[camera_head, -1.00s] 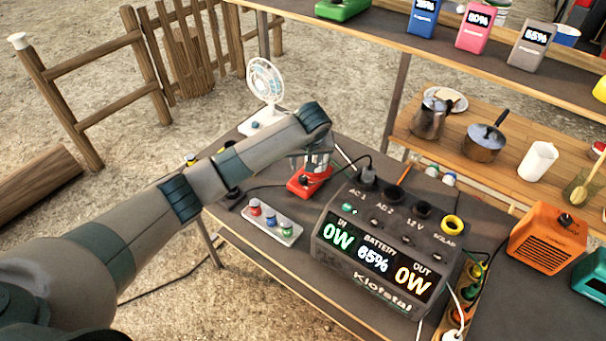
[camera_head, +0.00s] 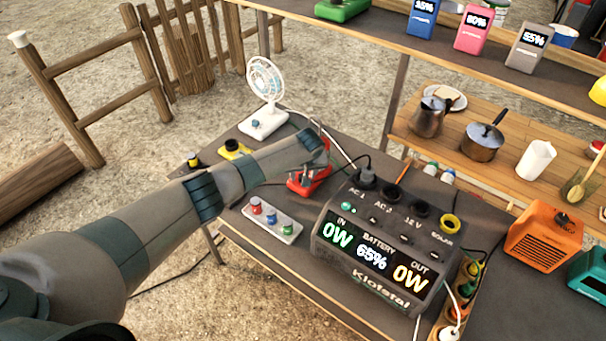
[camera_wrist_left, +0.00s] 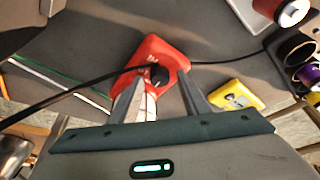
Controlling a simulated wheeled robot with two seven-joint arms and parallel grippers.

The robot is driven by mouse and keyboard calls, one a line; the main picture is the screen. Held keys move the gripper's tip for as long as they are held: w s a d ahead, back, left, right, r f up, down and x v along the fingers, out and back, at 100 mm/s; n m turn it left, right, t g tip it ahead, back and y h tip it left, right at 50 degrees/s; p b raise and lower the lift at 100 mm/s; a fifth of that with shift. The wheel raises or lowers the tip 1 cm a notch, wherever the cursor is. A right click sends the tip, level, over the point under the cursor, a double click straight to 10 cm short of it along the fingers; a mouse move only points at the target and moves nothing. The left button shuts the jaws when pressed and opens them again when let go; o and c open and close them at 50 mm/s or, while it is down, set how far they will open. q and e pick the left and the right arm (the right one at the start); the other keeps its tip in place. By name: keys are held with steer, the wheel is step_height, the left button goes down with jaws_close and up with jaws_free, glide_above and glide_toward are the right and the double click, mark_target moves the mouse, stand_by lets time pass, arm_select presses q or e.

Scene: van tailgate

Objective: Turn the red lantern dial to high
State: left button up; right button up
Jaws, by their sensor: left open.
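The red lantern (camera_head: 322,172) stands on the dark table behind the power station, partly hidden by my left gripper in the head view. In the left wrist view its red base (camera_wrist_left: 158,48) shows with a black dial (camera_wrist_left: 158,75) on it; I cannot read the dial's setting. My left gripper (camera_head: 300,178) is low at the lantern. In the left wrist view the left gripper (camera_wrist_left: 158,78) is open, with one finger on each side of the dial. I cannot tell whether either finger touches it. My right gripper is not in view.
A white fan (camera_head: 264,95) and a yellow lantern base (camera_head: 236,148) stand behind. A dark cable (camera_wrist_left: 75,88) passes by the red base.

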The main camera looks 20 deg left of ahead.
arm_select(q)
steer(key=shift+f, duration=0.1)
steer(key=c, duration=1)
